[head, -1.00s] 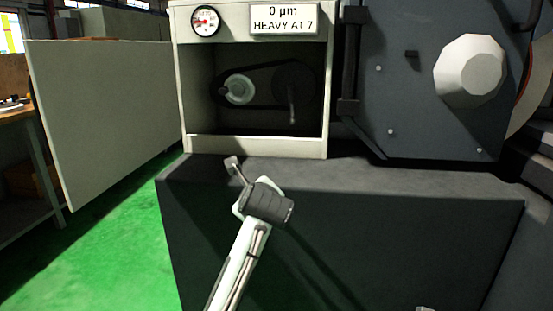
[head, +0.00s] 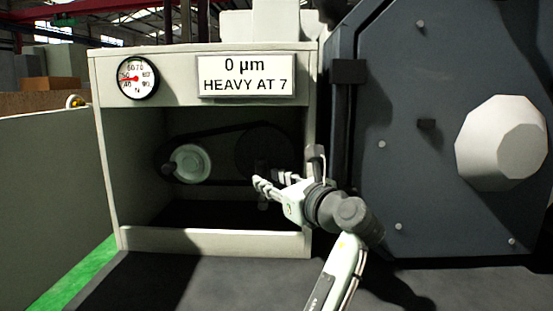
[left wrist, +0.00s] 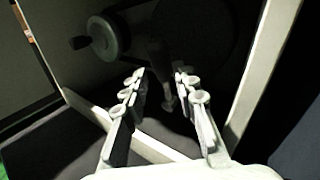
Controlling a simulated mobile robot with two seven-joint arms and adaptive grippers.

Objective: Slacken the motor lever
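The motor lever (head: 262,205) hangs in the dark right part of the open cabinet, in front of the larger dark pulley. In the head view my left gripper hides most of it and only its lower end shows. In the left wrist view the lever (left wrist: 168,101) is dim and stands beyond and between the fingertips. My left gripper (head: 274,183) is at the cabinet opening. In the left wrist view the gripper (left wrist: 158,84) is open, with a clear gap between its fingers and nothing visibly gripped. My right gripper is not in view.
A pale pulley (head: 190,164) with a knob sits left of the lever, joined by a dark belt. A gauge (head: 138,77) and a sign (head: 246,76) reading "0 µm HEAVY AT 7" are above. The cabinet's lower sill (head: 200,241) and right post border the opening. An open door (head: 50,170) stands left.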

